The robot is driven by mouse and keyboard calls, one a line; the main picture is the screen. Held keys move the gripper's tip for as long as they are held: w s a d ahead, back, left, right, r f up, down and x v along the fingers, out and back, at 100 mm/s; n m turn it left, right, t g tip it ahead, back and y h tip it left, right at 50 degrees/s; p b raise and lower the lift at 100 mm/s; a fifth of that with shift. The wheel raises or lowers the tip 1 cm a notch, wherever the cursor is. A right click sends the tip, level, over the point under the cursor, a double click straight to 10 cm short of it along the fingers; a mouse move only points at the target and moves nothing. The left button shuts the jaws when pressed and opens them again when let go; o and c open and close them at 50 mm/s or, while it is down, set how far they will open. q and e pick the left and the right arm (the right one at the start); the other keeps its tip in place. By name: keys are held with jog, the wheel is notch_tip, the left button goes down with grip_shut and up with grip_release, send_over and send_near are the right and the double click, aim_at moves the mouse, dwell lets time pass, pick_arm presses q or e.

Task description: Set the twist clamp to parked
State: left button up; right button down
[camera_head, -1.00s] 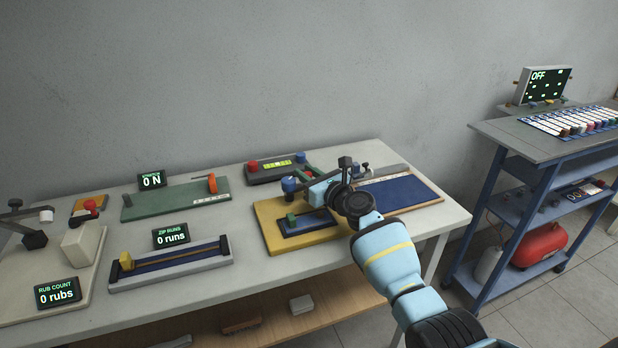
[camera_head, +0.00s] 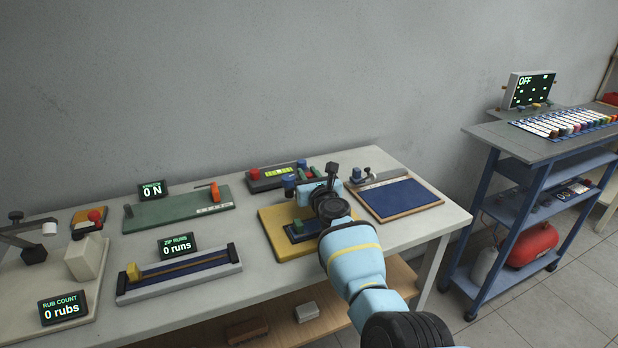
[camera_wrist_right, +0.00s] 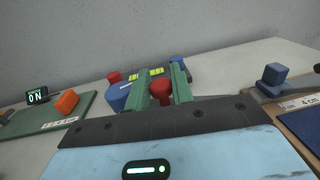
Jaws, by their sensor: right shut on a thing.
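The twist clamp appears to be the unit on the yellow board (camera_head: 278,238), with a blue cylinder (camera_head: 289,182) at its back; I cannot make out its whole shape. A red knob (camera_wrist_right: 161,91) shows beside the blue cylinder (camera_wrist_right: 118,97) in the right wrist view. My right gripper (camera_wrist_right: 161,89) has its green fingers on either side of the knob and is shut on it. In the head view the right gripper (camera_head: 310,175) reaches over the board's back right part, and its wrist hides much of the unit. My left gripper is not in view.
A grey box with a lit display (camera_head: 278,174) stands just behind. A blue mat in a wooden frame (camera_head: 398,199) lies to the right, with a small blue block (camera_wrist_right: 272,75) behind it. The green stretch board (camera_head: 165,214) and zip rig (camera_head: 180,275) lie left.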

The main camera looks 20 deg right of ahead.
jog(key=shift+w+m+h, duration=0.25)
jog(key=shift+m+h, duration=0.05)
jog(key=shift+h, duration=0.2)
jog(key=shift+w+r+h, duration=0.1)
jog(key=shift+h, duration=0.2)
jog(key=c, duration=1.5)
grip_release()
jog(key=shift+c, duration=0.2)
